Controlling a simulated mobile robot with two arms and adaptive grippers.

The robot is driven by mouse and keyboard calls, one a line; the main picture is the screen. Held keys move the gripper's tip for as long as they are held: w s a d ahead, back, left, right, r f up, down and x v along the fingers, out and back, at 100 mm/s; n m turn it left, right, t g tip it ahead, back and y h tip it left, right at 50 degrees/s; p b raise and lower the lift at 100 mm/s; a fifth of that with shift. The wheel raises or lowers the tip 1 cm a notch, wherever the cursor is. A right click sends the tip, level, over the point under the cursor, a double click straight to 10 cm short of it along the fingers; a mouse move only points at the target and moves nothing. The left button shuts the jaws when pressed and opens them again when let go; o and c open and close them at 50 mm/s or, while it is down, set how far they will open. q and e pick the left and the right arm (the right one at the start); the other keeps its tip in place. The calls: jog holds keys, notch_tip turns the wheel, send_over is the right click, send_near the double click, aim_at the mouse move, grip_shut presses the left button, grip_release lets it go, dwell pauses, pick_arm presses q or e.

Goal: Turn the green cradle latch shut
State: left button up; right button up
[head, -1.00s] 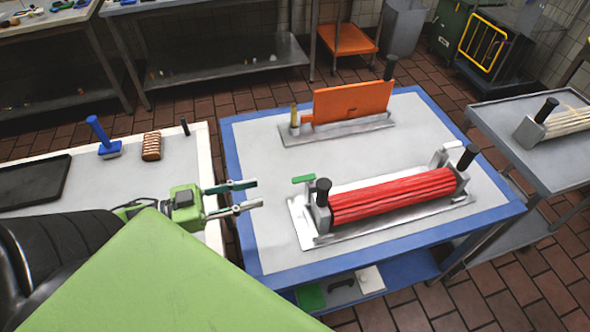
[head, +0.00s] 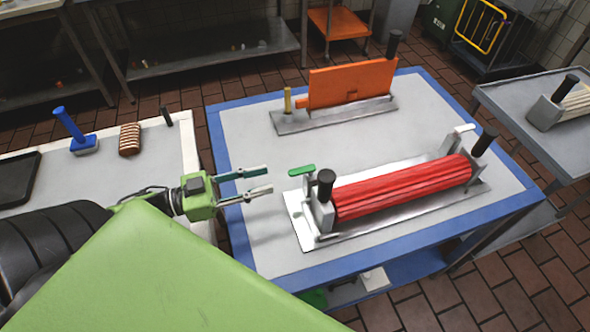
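The green latch (head: 302,170) is a short green handle at the left end of the metal cradle (head: 302,228). It stands out to the left, behind the near black knob (head: 325,184). A ribbed red roller (head: 402,188) lies in the cradle. My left gripper (head: 270,180) is open and empty, its two fingers pointing right at the latch. A small gap shows between the fingertips and the latch. My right gripper is not in view.
An orange plate (head: 352,84) stands upright on a metal base behind the cradle. The blue-edged table (head: 235,130) has free room left of the cradle. A blue-handled tool (head: 75,132) and a brown ribbed roll (head: 129,139) stand on the left table.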

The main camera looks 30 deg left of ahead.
aim_at(295, 171)
pick_arm(q)
jog(key=x, duration=0.9)
jog(key=shift+w+p, duration=0.2)
jog(key=shift+p, duration=0.15)
grip_shut()
